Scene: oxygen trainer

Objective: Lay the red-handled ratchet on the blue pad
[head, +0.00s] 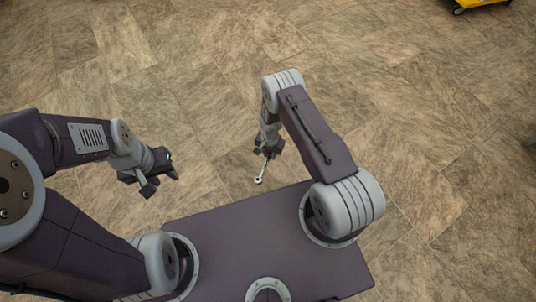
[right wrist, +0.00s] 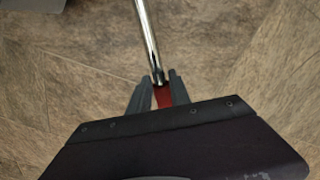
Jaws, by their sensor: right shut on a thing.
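The ratchet has a red handle (right wrist: 165,97) and a shiny metal shaft (right wrist: 147,35) in the right wrist view. My right gripper (right wrist: 158,88) is shut on the red handle, and the shaft points away from the fingers. In the head view the ratchet's round metal head (head: 258,180) hangs below my right gripper (head: 268,150), above the floor. My left gripper (head: 160,183) is at the left in the head view with nothing seen in it; its finger gap is not clear. The blue pad is not in view.
Tiled brown floor (head: 420,120) fills most of the head view and is clear around my arms. A yellow wheeled cart (head: 480,3) shows at the top right edge. A grey shape (right wrist: 32,5) shows at the top left of the right wrist view.

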